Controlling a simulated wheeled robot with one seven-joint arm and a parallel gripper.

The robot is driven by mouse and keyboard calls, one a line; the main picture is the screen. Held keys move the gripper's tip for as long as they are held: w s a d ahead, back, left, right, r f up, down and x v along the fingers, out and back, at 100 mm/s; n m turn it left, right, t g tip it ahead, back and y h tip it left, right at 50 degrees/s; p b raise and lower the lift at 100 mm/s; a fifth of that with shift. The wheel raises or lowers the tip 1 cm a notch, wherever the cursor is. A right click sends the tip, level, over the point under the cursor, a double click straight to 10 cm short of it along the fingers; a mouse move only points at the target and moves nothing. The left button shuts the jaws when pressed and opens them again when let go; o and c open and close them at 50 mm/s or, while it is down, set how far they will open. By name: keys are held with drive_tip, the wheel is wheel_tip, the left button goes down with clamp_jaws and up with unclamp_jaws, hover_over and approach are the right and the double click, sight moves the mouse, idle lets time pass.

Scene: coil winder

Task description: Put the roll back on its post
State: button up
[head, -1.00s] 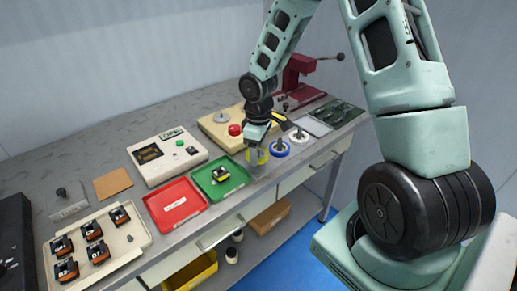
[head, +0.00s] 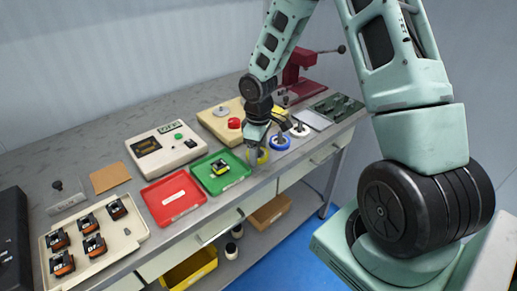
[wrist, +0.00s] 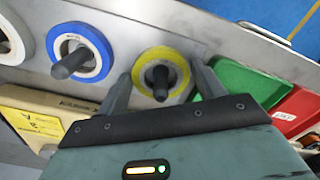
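The yellow roll (wrist: 177,56) lies flat around a dark upright post (wrist: 160,82) near the bench's front edge in the wrist view. In the head view its yellow rim (head: 264,156) shows partly behind my gripper (head: 256,162). My gripper (wrist: 162,84) is low over the roll, with one finger on each side of it. The fingers are spread wider than the roll, and a narrow gap seems to show on both sides. Whether a fingertip touches the rim is hard to tell.
A blue-rimmed roll (wrist: 102,46) and a white roll (head: 300,131) sit around their own posts beside the yellow one. The green tray (head: 207,186) and red tray (head: 163,207) lie on the other side. A beige panel with a red button (head: 234,124) is behind.

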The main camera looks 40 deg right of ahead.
drive_tip(key=shift+o, duration=1.4)
wheel_tip(320, 180, up, 18)
drive_tip(key=p, duration=0.1)
drive_tip(key=shift+f+p, duration=0.25)
drive_tip(key=shift+p, duration=0.05)
drive_tip(key=s+a+n, duration=0.1)
drive_tip(key=s+a, duration=0.7)
drive_tip(key=a, duration=0.3)
drive_tip(key=s+a, duration=0.7)
drive_tip(key=a, duration=0.4)
drive_tip(key=s+a, duration=0.2)
drive_tip(key=s, duration=0.7)
drive_tip(key=shift+a+y, duration=0.3)
